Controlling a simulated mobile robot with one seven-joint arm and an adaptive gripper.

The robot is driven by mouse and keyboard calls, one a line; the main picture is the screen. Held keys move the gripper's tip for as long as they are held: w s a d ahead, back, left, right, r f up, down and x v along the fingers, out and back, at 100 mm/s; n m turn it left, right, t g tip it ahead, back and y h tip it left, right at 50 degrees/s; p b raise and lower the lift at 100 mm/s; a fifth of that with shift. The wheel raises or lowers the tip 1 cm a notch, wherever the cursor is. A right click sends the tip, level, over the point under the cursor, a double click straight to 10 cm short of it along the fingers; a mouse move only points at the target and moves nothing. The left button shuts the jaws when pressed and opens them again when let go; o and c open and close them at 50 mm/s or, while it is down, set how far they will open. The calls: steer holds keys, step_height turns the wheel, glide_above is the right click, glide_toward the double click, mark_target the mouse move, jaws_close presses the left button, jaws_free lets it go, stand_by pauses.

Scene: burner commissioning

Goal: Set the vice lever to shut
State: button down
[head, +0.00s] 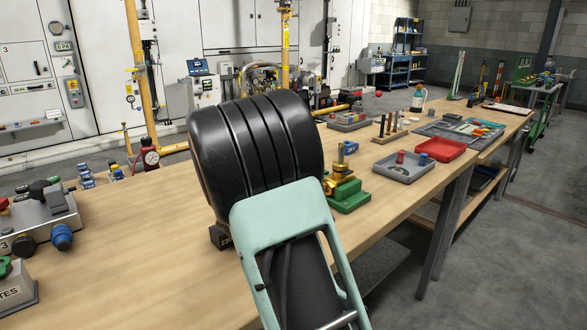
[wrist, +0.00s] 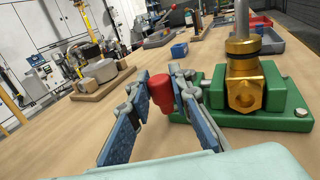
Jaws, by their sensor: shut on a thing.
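The green vice (wrist: 283,100) stands on the bench at the right of the wrist view, with a gold brass fitting (wrist: 244,80) upright in it. The vice also shows in the head view (head: 349,197), just right of my arm. A red knob (wrist: 161,95), which looks like the vice lever's end, sits beside the vice's left side. My gripper (wrist: 158,86) has its blue-padded fingers on either side of this knob and is shut on it. The lever's shaft is hidden, so its setting cannot be told. In the head view my arm hides the gripper and the knob.
A grey tray (head: 405,173) and a red tray (head: 441,150) lie right of the vice. A small blue block (head: 350,147) stands behind it. A grey device on a wooden base (wrist: 100,74) is at the left. Bare bench lies in between.

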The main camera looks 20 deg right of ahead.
steer(key=shift+s+d+r, duration=0.15)
steer(key=shift+d, duration=0.35)
steer(key=c, duration=1.7)
jaws_free()
steer(key=shift+c, duration=0.2)
steer(key=shift+a, duration=0.1)
steer(key=shift+a, duration=0.1)
steer(key=shift+a, duration=0.15)
steer(key=v, duration=1.1)
steer(key=shift+s+a, duration=0.1)
steer(key=shift+s, duration=0.15)
